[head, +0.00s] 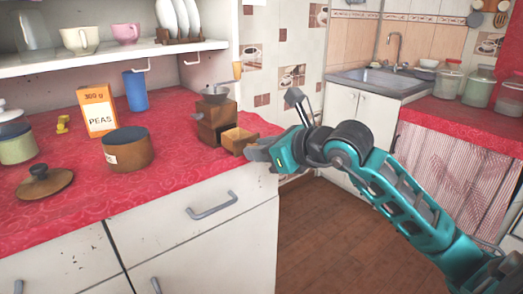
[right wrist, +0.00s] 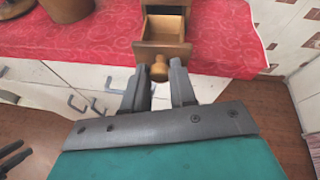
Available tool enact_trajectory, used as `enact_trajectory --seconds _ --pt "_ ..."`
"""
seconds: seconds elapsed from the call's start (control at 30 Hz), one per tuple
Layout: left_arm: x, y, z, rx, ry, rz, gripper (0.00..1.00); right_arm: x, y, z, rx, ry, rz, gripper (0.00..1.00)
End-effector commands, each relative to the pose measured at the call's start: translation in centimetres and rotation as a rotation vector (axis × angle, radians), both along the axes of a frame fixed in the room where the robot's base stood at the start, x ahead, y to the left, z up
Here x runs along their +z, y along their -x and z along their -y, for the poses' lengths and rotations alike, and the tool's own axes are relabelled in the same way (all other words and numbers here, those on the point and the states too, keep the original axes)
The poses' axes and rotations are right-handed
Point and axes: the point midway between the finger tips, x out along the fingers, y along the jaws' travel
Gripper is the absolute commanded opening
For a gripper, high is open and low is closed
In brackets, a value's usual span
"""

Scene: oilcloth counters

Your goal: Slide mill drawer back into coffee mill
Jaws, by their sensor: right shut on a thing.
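The coffee mill (head: 213,118) stands on the red counter near its right end, a brown wooden body with a metal top and a crank. Its wooden drawer (head: 240,139) sticks out toward my right gripper (head: 256,153). In the right wrist view the open drawer (right wrist: 163,30) is empty, and its round wooden knob (right wrist: 159,70) lies between the fingertips of my right gripper (right wrist: 160,82). The gripper is shut on the knob. The drawer's rear end meets the mill body (right wrist: 166,3) at the top edge of that view. My left gripper is not in the head view.
On the red counter (head: 190,165) stand a peas box (head: 98,111), a blue cup (head: 135,91), a brown pot (head: 126,150), a lid (head: 45,184) and a jar (head: 16,145). The counter in front of the mill is clear. The counter's edge lies close below the drawer.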

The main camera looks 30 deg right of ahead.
Motion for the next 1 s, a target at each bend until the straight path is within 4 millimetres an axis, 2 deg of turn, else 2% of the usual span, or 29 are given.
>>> enact_trajectory --seconds 0.33,0.77,1.0 --pt "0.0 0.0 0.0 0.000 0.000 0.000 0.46 0.0 -0.1 0.0 0.000 0.000 0.000 0.02" --pt "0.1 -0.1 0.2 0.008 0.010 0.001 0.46 0.0 -1.6 -0.2 0.001 -0.001 0.002 0.02" --pt "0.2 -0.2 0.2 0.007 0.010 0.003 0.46 0.0 -1.7 -0.2 0.000 0.000 0.000 0.02"
